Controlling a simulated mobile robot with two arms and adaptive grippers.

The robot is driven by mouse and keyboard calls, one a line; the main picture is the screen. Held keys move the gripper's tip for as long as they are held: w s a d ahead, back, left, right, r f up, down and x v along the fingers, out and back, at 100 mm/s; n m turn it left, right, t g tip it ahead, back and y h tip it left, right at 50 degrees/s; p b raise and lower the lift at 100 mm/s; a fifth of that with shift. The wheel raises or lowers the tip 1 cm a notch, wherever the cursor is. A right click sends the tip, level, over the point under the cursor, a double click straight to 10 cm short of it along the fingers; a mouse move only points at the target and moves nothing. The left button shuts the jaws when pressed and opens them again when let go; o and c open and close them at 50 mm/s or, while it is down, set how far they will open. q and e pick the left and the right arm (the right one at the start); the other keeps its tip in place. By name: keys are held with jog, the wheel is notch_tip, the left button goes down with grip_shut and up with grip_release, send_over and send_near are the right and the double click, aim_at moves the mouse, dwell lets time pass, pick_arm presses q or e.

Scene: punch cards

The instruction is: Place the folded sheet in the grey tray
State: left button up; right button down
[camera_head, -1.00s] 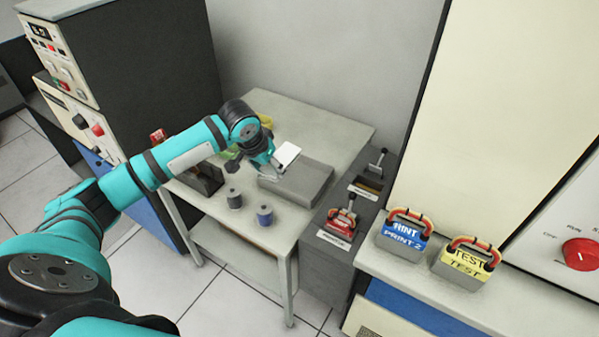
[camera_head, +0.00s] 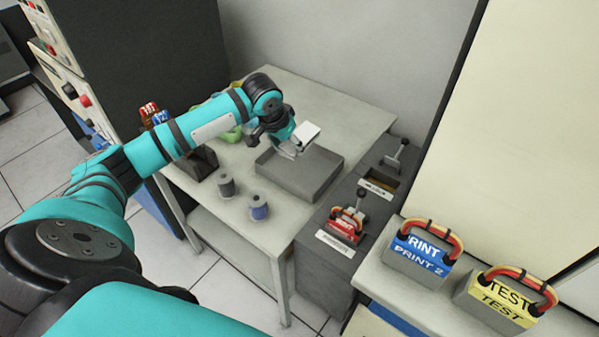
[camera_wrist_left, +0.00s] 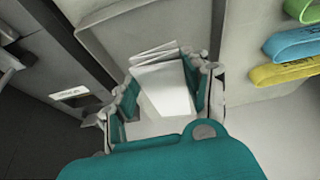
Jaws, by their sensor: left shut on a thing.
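The folded sheet is white (camera_head: 306,132) and is held up by my left gripper (camera_head: 292,145) over the grey tray (camera_head: 300,172) on the table. In the left wrist view the folded sheet (camera_wrist_left: 165,85) lies between the two fingers of the left gripper (camera_wrist_left: 165,95), which are shut on it. The grey tray (camera_wrist_left: 135,28) shows behind the sheet there. In the head view the sheet is above the tray's back part; I cannot tell the exact gap. My right gripper is not in view.
Two spools, one grey (camera_head: 226,186) and one blue (camera_head: 259,206), stand on the table (camera_head: 330,100) before the tray. Right of the table is a grey unit (camera_head: 335,270) with levers and a red block (camera_head: 347,225). PRINT (camera_head: 418,250) and TEST (camera_head: 502,295) blocks stand on a ledge.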

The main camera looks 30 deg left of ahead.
pick_arm(q)
notch_tip(320, 180, down, 10)
jog(key=shift+r, duration=0.2)
jog(key=shift+s, duration=0.1)
jog(key=o, duration=0.7)
jog(key=shift+f, duration=0.1)
jog(key=v, duration=1.2)
jog(key=shift+p, duration=0.3)
